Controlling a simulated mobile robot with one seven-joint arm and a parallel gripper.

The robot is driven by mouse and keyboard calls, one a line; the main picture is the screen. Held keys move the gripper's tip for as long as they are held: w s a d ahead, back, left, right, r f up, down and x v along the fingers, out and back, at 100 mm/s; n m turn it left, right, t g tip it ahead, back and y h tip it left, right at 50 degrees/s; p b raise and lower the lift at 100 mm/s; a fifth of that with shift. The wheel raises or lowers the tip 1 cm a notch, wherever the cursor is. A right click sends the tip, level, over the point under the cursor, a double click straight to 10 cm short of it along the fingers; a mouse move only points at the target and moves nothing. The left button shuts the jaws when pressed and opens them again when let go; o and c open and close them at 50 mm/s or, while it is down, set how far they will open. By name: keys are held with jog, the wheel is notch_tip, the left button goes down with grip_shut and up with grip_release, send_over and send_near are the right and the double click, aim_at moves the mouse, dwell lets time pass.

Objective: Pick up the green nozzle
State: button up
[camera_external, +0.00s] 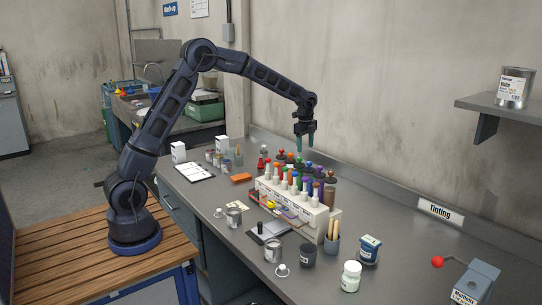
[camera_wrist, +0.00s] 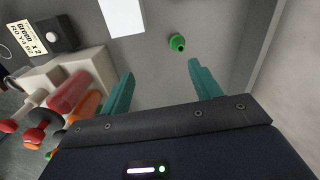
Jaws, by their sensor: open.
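The green nozzle (camera_wrist: 178,43) is a small round bright green piece with a dark centre. It lies on the grey bench top in the wrist view, ahead of my fingertips and nearer the right finger. My gripper (camera_wrist: 161,72) is open with two teal fingers and nothing between them. In the external view my gripper (camera_external: 305,146) points down above the bench, behind the rack of coloured bottles. I cannot clearly make out the nozzle in the external view.
A white rack (camera_external: 325,219) with several coloured bottles stands close in front of my gripper; its bottles (camera_wrist: 70,92) fill the left of the wrist view. A white card (camera_wrist: 123,15) lies near the nozzle. The back wall (camera_external: 365,90) rises behind the bench.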

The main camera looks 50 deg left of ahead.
jog(key=shift+m+g, duration=0.3)
jog(key=shift+m, duration=0.6)
jog(key=w+f, duration=0.1)
jog(key=f, duration=0.1)
jog(key=w+d+f, duration=0.1)
jog(key=w+f, duration=0.1)
jog(key=f, duration=0.1)
jog(key=w+f, duration=0.1)
jog(key=f, duration=0.1)
jog(key=shift+w+d+f, duration=0.2)
jog(key=shift+w, duration=0.2)
jog(key=shift+w+d+f, duration=0.1)
jog(key=shift+w+f, duration=0.1)
jog(key=shift+f, duration=0.35)
notch_tip(320, 180, down, 5)
jog(key=shift+f, duration=0.15)
jog(key=shift+d+f, duration=0.15)
jog(key=shift+f, duration=1.15)
jog(key=shift+d+f, duration=0.1)
jog(key=shift+f, duration=1.15)
jog(key=c, duration=1.1)
